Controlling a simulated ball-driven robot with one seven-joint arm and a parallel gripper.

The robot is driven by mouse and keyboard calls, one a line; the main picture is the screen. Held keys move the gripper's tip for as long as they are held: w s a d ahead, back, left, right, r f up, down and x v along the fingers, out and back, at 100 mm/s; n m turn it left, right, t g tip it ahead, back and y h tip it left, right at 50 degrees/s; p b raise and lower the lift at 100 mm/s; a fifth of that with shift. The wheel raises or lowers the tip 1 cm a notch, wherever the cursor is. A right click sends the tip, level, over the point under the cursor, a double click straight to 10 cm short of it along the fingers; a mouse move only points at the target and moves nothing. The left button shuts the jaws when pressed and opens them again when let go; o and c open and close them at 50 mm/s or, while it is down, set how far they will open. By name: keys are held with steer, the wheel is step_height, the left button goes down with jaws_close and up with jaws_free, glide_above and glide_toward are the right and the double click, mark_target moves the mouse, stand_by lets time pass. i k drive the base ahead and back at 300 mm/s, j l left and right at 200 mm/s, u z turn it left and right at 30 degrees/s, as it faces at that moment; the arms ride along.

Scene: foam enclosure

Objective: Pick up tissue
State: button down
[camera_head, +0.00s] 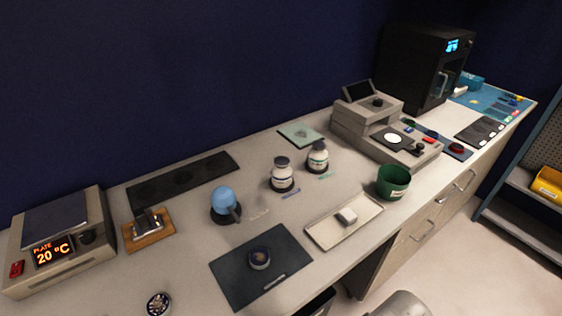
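A small white block-like piece (347,215) lies on a shallow beige tray (325,238) near the counter's front edge, right of centre. It looks like the tissue, but it is too small to be sure. A pale patch also shows on a flat greenish square (300,134) at the back of the counter; I cannot tell what it is. My gripper is not in view.
A green cup (393,182) stands just right of the tray. A grey stepped instrument (360,128) stands behind right, a hot plate (62,240) far left.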

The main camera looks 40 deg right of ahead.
mark_target(347, 217)
steer(key=j+z, duration=0.35)
steer(key=j, duration=0.25)
steer(key=k+j+z, duration=0.1)
steer(key=j+z, duration=0.2)
steer(key=j, duration=0.25)
